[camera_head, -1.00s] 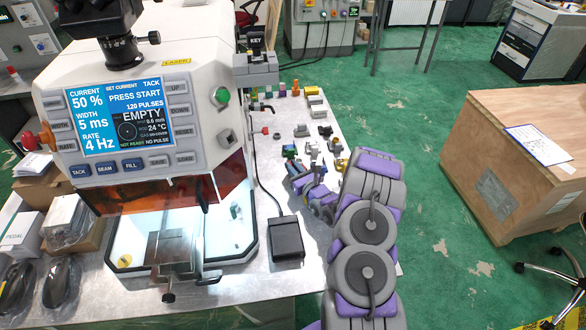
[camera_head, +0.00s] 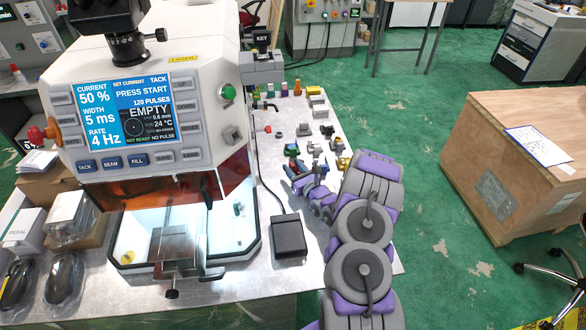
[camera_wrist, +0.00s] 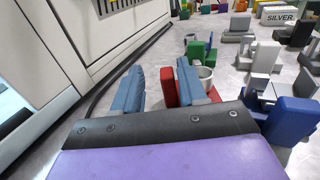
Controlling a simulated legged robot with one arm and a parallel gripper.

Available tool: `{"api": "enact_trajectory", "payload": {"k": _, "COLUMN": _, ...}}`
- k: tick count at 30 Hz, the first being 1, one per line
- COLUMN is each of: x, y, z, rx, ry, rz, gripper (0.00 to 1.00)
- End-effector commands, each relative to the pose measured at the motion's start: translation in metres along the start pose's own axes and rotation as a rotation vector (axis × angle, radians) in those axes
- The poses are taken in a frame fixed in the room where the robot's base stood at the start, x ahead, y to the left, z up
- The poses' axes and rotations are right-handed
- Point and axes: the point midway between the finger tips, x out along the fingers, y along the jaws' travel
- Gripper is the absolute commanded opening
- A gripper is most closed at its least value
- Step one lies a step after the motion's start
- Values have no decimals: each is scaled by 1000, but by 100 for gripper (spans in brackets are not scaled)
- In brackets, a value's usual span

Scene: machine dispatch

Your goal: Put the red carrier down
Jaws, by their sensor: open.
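My gripper (camera_wrist: 160,72) is open, with its two blue fingers apart in the wrist view. The red carrier (camera_wrist: 168,88) appears at the inner side of the right finger. That finger hides part of it, and a little red also shows on the finger's right side. I cannot tell whether the finger touches it. In the head view my gripper (camera_head: 293,173) is low over the metal table, right of the laser machine.
The laser machine (camera_head: 150,90) stands left of my gripper. A black pedal (camera_head: 289,237) and its cable lie on the table (camera_head: 262,275). Several coloured blocks and grey fixtures stand beyond and right of the gripper, including a blue block (camera_wrist: 290,119) close by.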

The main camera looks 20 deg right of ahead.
Motion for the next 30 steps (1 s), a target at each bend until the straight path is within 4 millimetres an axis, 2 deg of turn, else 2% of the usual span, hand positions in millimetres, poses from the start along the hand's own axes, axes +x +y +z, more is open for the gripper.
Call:
{"api": "enact_trajectory", "payload": {"k": 1, "x": -3, "y": 0, "z": -7, "rx": 8, "ry": 14, "rz": -4, "gripper": 42}}
{"api": "enact_trajectory", "payload": {"k": 6, "x": -3, "y": 0, "z": -7, "rx": 9, "ry": 15, "rz": -4, "gripper": 42}}
{"api": "enact_trajectory", "payload": {"k": 14, "x": -6, "y": -1, "z": 7, "rx": 7, "ry": 14, "rz": -5, "gripper": 42}}
{"api": "enact_trajectory", "payload": {"k": 27, "x": -92, "y": 0, "z": 12, "rx": 8, "ry": 8, "rz": -7, "gripper": 42}}
{"api": "enact_trajectory", "payload": {"k": 30, "x": -106, "y": -1, "z": 11, "rx": 4, "ry": 8, "rz": -5, "gripper": 42}}
